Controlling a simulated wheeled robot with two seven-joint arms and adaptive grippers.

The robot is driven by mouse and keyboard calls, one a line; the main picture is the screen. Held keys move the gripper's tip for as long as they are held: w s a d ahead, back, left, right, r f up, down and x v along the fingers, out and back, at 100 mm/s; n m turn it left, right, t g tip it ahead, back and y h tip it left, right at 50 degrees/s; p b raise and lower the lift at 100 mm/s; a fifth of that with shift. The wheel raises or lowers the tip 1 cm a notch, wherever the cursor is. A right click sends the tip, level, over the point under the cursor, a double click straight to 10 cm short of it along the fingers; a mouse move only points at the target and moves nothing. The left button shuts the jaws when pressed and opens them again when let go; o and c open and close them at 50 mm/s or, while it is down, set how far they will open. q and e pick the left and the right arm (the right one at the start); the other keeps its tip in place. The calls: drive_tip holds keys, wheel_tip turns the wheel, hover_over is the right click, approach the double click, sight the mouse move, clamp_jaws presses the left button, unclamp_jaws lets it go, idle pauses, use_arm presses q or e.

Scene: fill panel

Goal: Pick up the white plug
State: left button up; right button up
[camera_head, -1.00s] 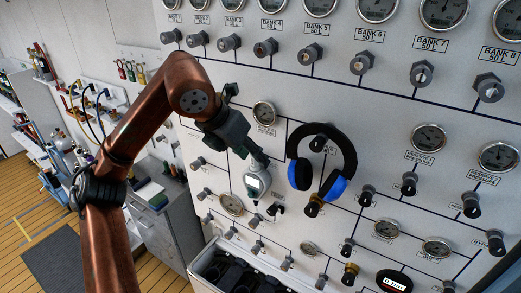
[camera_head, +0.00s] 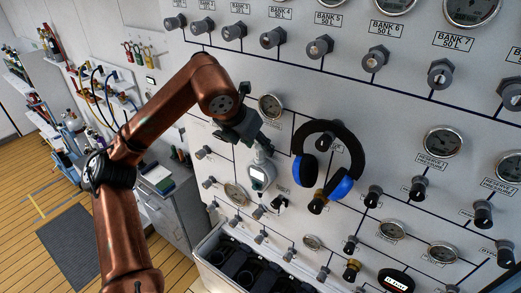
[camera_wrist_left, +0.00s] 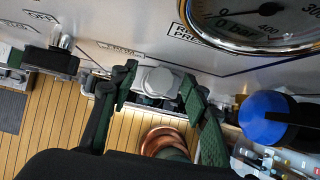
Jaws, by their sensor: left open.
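My left gripper (camera_head: 262,147) is at the panel, left of the headphones and just above a pale handheld-like unit with a small screen (camera_head: 258,174). In the left wrist view its two green-black fingers (camera_wrist_left: 164,95) are apart. A pale grey-white rounded piece (camera_wrist_left: 160,80) shows between them, with a visible gap to the right finger. I cannot tell for sure whether this piece is the white plug or the top of the screen unit. A small white piece (camera_head: 280,203) sits lower on the panel, too small to identify. My right gripper is not in view.
Black and blue headphones (camera_head: 343,188) hang on the panel close to the right. A gauge (camera_head: 270,107) sits just above the gripper. Several valve knobs surround it. An open bin (camera_head: 211,247) with dark items stands below.

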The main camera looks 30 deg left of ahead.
use_arm(q)
drive_tip(key=c, duration=1.2)
drive_tip(key=shift+o, duration=0.2)
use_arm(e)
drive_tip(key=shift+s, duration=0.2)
use_arm(q)
drive_tip(key=shift+r, duration=0.1)
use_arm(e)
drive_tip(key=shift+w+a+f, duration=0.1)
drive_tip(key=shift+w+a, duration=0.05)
